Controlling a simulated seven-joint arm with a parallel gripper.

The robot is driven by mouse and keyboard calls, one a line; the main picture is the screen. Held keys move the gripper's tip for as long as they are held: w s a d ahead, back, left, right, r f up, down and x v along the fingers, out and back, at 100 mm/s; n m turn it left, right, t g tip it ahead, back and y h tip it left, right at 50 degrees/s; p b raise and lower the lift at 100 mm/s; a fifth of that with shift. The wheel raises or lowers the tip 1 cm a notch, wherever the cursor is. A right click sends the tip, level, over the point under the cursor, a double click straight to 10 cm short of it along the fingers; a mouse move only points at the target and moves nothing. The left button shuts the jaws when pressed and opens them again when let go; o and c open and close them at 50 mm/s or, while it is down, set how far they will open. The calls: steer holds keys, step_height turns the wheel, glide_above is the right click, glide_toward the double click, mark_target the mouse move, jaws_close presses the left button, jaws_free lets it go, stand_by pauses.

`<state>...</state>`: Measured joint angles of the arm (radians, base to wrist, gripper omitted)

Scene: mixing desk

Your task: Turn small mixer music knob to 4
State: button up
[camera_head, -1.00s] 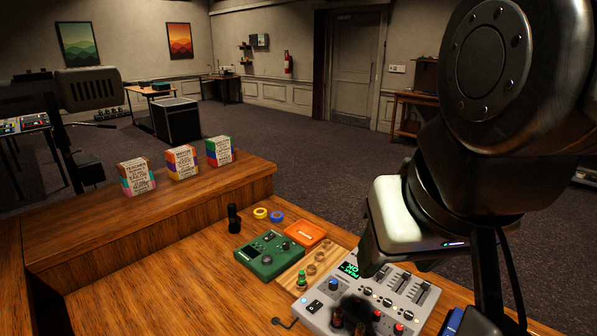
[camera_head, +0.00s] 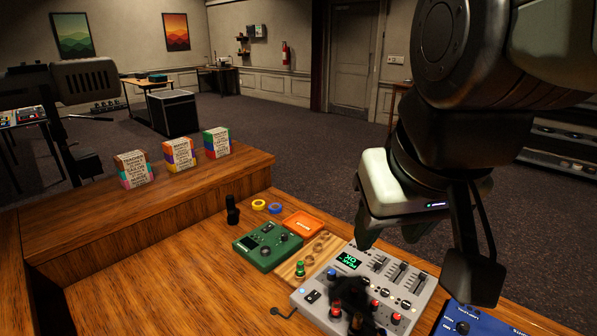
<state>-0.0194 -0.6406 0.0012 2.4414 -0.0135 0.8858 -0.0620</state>
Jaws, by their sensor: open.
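The small mixer is probably the grey panel (camera_head: 408,283) at the lower right, with a lit green display (camera_head: 349,261), sliders and several small knobs. A red-topped knob (camera_head: 396,318) and a blue-topped knob (camera_head: 331,274) show on it. The labels are too small to read, so I cannot tell which knob is music or where it points. A dark blurred shape (camera_head: 350,293) covers part of the front knobs. My gripper (camera_head: 390,238) is open above the back of the mixer, apart from its knobs; its fingers are only partly clear.
A green box with knobs (camera_head: 267,246) and an orange tray (camera_head: 304,225) stand left of the mixer. A blue unit (camera_head: 478,322) is close on its right. A wooden strip with a green knob (camera_head: 300,269) borders it. The desk's left front is clear.

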steer(key=w+d+f+n+g, duration=0.1)
steer(key=w+f+n+g, duration=0.15)
steer(key=w, duration=0.65)
steer(key=n+g, duration=0.3)
steer(key=n, duration=0.2)
glide_above(355, 290)
step_height(355, 290, down, 26)
step_height(355, 290, down, 11)
steer(key=shift+f, duration=0.2)
jaws_close()
